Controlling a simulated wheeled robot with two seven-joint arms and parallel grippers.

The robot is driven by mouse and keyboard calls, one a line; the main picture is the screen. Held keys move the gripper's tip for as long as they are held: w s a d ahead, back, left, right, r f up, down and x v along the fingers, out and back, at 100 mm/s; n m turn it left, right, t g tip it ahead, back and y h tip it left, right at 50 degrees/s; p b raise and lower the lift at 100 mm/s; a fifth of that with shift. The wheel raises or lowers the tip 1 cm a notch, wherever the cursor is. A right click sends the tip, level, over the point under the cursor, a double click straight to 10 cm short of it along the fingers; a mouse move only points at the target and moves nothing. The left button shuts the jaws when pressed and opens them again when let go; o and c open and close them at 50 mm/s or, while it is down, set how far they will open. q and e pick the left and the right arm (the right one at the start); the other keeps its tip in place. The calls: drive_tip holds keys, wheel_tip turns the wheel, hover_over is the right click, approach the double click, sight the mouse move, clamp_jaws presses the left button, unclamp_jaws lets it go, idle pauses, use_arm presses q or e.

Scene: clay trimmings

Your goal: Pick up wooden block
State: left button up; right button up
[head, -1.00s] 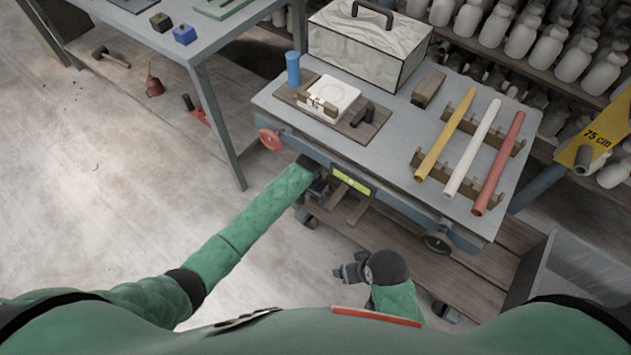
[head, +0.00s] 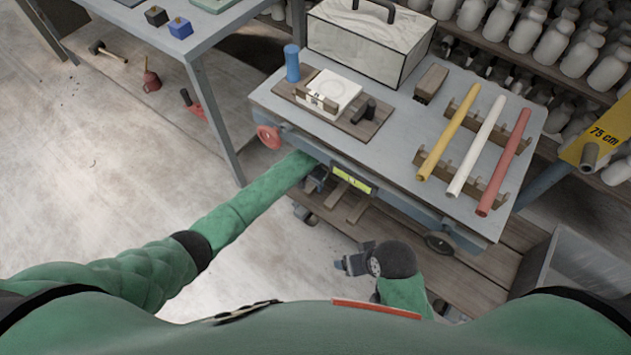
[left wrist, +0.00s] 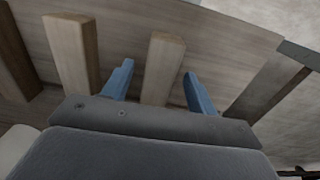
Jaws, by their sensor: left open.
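In the left wrist view, a wooden block (left wrist: 163,68) stands out between the two blue fingers of my left gripper (left wrist: 158,70). The gripper is open, with one finger on each side of the block; contact is not clear. Another wooden block (left wrist: 74,50) lies to the left of the fingers. In the head view, wooden blocks (head: 357,211) show on the lower shelf under the workbench, and my left gripper is mostly hidden below the bench edge. My right gripper (head: 347,265) is in front of the bench, apart from the blocks; its jaws are too small to judge.
The workbench top (head: 400,150) overhangs the lower shelf (head: 470,280). A red handwheel (head: 268,137) and a yellow-green level (head: 352,180) are on its front, close to my left arm.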

use_arm(q)
drive_tip(key=shift+f, duration=0.7)
drive_tip(key=shift+c, duration=0.5)
drive_tip(key=c, duration=1)
drive_tip(key=shift+r, duration=0.1)
